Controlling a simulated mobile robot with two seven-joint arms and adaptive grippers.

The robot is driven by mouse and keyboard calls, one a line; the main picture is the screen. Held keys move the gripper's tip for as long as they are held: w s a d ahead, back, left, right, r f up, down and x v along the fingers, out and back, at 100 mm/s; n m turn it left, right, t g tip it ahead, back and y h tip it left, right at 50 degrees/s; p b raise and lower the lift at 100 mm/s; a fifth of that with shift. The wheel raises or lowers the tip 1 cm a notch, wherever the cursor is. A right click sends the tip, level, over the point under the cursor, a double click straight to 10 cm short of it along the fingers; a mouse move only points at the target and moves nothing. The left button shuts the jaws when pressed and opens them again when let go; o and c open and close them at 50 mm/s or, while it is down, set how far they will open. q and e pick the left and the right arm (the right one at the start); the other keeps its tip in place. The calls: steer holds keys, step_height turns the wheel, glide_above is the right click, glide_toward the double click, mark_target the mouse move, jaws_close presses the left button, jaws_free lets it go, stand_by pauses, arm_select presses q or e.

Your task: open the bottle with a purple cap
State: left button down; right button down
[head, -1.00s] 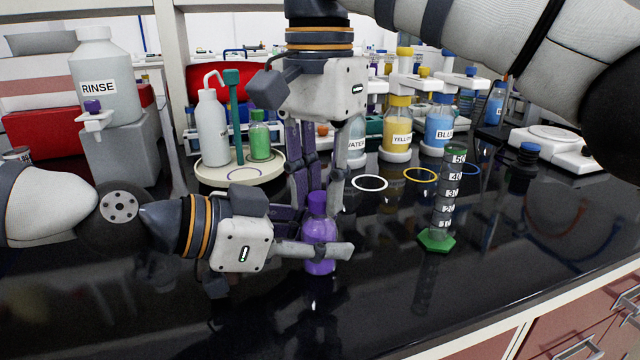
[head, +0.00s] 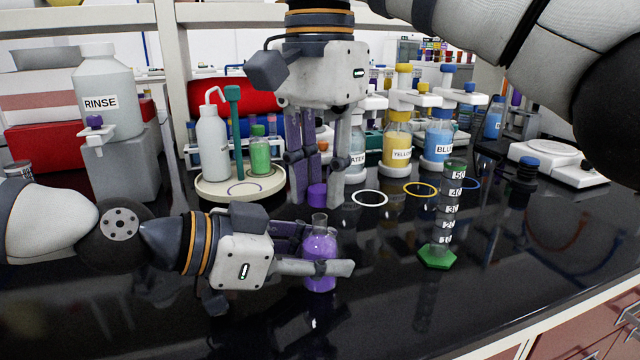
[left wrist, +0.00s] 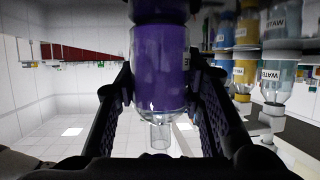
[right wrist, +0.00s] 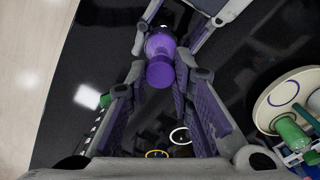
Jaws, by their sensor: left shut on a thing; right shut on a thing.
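The bottle (head: 320,246) holds purple liquid and stands upright with its clear glass neck bare. My left gripper (head: 318,262) is shut around its body from the left, near the black bench top. The purple cap (head: 317,194) is apart from the bottle, just above the neck. My right gripper (head: 318,190) points down and is shut on the cap. In the left wrist view the bottle (left wrist: 160,75) appears upside down between the fingers, its open neck (left wrist: 158,135) clear. In the right wrist view the cap (right wrist: 160,72) sits between the fingertips and partly hides the bottle (right wrist: 160,42).
A green-based graduated cylinder (head: 437,256) stands to the right. Behind are a round tray (head: 212,190) with a white wash bottle (head: 211,145) and a green bottle (head: 260,152), and yellow (head: 397,145) and blue (head: 438,140) bottles. The front bench is clear.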

mark_target(321, 189)
steer(key=shift+r, duration=1.6)
arm_select(q)
steer(key=c, duration=1)
jaws_free()
